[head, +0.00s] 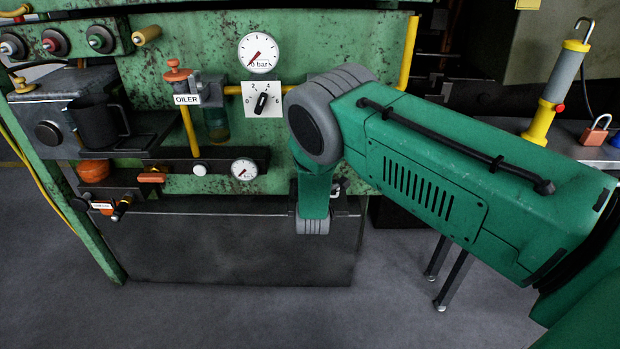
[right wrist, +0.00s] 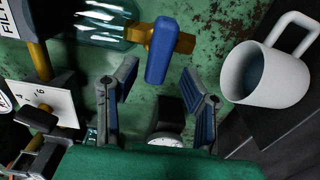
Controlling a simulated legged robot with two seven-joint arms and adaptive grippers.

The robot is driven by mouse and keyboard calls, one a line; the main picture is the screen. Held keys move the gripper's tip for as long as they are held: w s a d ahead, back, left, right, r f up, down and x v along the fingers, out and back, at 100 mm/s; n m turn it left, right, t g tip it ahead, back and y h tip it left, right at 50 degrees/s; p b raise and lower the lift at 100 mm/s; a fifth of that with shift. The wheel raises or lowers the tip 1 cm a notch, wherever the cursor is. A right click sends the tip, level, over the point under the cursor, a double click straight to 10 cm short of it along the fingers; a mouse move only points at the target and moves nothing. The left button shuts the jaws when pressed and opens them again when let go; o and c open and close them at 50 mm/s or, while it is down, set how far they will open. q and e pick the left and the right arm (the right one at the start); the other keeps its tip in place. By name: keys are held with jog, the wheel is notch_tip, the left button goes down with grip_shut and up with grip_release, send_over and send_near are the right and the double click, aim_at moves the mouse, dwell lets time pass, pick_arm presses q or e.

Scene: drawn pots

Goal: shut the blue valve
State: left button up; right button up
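The blue valve handle (right wrist: 160,48) is in the upper middle of the right wrist view. It lies crosswise to a short brass pipe (right wrist: 185,42) that runs from a glass jar (right wrist: 100,22). My right gripper (right wrist: 159,72) is open, with a finger on either side below the handle and nothing between them. The handle's lower end points toward the gap between the fingertips; I cannot tell whether they touch it. In the head view my right arm hides the blue valve and the right gripper. My left gripper is not in view.
A white mug (right wrist: 268,75) stands right of the right finger in the wrist view. A selector dial plate (right wrist: 48,108) is at its left. In the head view, gauges (head: 258,53), an oiler sign (head: 187,99) and a dark mug (head: 97,125) are left of my arm.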

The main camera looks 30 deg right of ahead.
jog(key=v, duration=1)
jog(key=shift+a, duration=0.45)
jog(key=shift+d+f, duration=0.1)
jog(key=shift+d, duration=0.05)
jog(key=s+a+f+m+g+y, duration=0.1)
jog(key=s+f+m+g+y, duration=0.25)
jog(key=s+f, duration=0.4)
jog(key=s+f+m+g+y, duration=0.2)
jog(key=s+f+g, duration=0.25)
jog(key=s, duration=0.55)
jog(key=s+a+m+g+y, duration=0.2)
jog(key=s+m+g, duration=0.1)
jog(key=s, duration=0.7)
jog(key=s+a+m+g+y+p, duration=0.1)
jog(key=s+a+m+g, duration=0.2)
jog(key=s, duration=0.8)
jog(key=shift+f+g+y, duration=0.35)
jog(key=shift+f+g, duration=0.05)
